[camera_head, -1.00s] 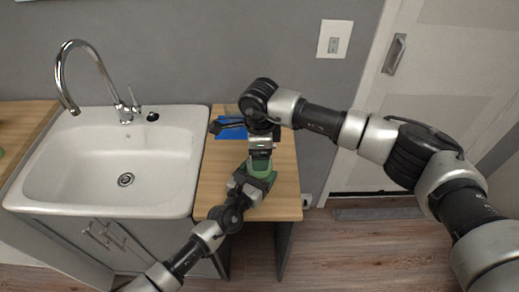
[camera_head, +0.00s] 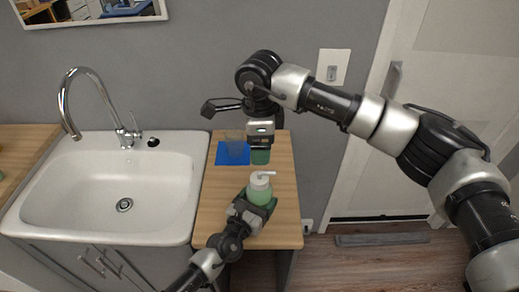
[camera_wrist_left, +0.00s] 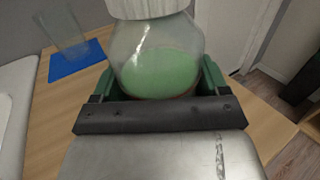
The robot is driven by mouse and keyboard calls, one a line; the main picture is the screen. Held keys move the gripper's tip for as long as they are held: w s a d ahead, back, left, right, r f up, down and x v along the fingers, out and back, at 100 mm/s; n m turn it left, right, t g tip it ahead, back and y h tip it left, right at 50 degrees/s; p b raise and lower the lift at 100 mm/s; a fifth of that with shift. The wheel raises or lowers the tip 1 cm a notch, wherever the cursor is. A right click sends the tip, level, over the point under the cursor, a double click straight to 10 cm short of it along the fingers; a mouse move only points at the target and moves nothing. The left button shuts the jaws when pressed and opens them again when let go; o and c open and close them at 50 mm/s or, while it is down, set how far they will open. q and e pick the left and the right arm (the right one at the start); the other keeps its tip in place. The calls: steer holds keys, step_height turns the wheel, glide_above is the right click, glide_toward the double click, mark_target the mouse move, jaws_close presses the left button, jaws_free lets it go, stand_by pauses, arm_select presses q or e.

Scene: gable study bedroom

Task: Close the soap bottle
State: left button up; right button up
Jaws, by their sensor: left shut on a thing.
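The soap bottle (camera_head: 260,194) stands upright on the wooden counter, clear with green liquid inside. My left gripper (camera_head: 257,207) is shut around the bottle's body from the front. The left wrist view shows the bottle (camera_wrist_left: 157,62) between green finger pads, with its white ribbed collar (camera_wrist_left: 148,8) cut off by the upper edge. My right gripper (camera_head: 260,156) points down behind the bottle, apart from the pump. Its finger gap is hidden from this angle.
A clear glass (camera_head: 234,143) stands on a blue mat (camera_head: 221,155) at the back left of the wooden counter (camera_head: 215,205). A white sink (camera_head: 75,172) with a chrome tap adjoins on the left. The counter's right edge is close to the bottle.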

arm_select(q)
steer(key=o, duration=1.7)
steer(key=b+v, duration=0.1)
steer(key=v, duration=1)
steer(key=shift+f, duration=0.1)
